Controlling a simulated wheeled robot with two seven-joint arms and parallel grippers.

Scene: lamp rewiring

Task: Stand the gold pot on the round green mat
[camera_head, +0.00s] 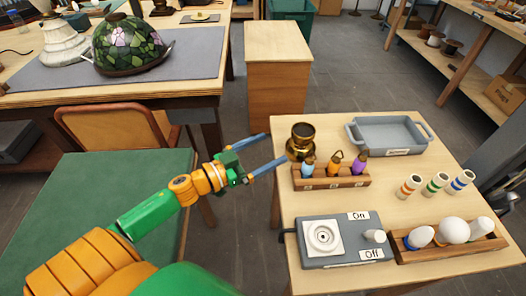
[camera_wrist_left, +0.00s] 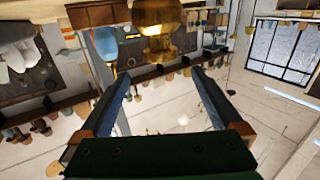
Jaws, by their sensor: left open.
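The gold pot (camera_head: 302,131) is upright, shiny and dark brassy, at the left side of the light wooden table, just behind the small wooden rack; its base is partly hidden. My left gripper (camera_head: 276,148) reaches in from the left with its two blue fingers spread, pointing at the pot. In the left wrist view the pot (camera_wrist_left: 158,28) shows at the top, in line with the gap between the open fingers (camera_wrist_left: 160,75) and near their tips. Nothing is held. I see no round green mat in these frames. My right gripper is out of view.
The rack (camera_head: 332,180) holds blue, orange and purple-topped pieces close to the fingers. A grey tray (camera_head: 388,151), switch box (camera_head: 341,264), striped cylinders (camera_head: 437,184) and bulb rack (camera_head: 470,248) share the table. A rectangular green surface (camera_head: 75,205) lies left.

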